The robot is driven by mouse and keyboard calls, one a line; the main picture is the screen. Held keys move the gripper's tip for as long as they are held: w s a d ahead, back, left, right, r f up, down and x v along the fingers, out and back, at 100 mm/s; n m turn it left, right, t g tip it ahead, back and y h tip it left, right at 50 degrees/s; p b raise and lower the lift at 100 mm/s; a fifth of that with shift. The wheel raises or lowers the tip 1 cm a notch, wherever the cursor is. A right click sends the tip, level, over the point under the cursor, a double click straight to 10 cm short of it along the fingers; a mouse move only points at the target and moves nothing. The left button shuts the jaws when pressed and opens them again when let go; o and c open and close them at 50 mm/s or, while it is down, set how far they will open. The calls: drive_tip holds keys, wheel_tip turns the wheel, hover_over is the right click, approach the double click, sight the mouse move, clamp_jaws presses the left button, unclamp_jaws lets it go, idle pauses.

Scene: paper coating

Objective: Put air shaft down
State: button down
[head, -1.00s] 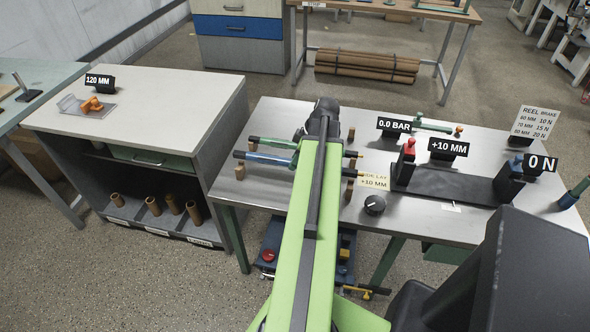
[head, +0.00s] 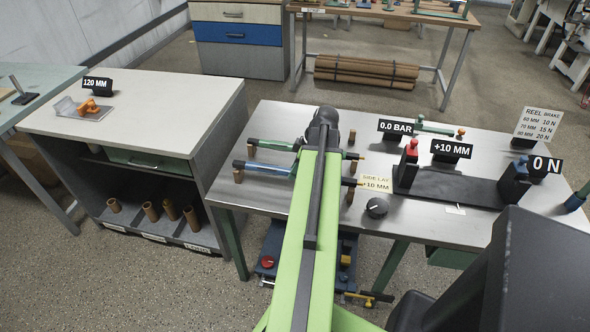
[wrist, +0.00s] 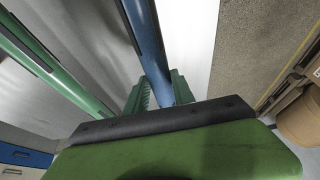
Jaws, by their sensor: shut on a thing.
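A blue shaft (head: 265,167) lies crosswise over the left part of the steel table, level with or just above the brown pegs (head: 238,176); I cannot tell whether it touches them. A green shaft (head: 272,144) lies behind it, roughly parallel, on other pegs. My gripper is hidden behind my green arm in the head view. In the wrist view its green jaws (wrist: 158,90) are shut around the blue shaft (wrist: 146,45). The green shaft (wrist: 50,70) runs to the left there, apart from the jaws.
A dark roller stand (head: 450,184) with red and blue knobs and several signs fill the table's right side. A black dial (head: 376,207) and a side lay sign (head: 375,183) sit near the shafts' right ends. A grey cabinet (head: 150,110) stands left, across a gap.

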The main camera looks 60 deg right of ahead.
drive_tip(key=shift+f+b, duration=0.45)
drive_tip(key=shift+f, duration=0.3)
drive_tip(key=c, duration=1)
unclamp_jaws()
drive_tip(key=shift+r, duration=0.15)
drive_tip(key=p+v, duration=1.6)
drive_tip(key=v, duration=0.1)
drive_tip(key=shift+s, duration=0.2)
drive_tip(key=shift+d, duration=0.1)
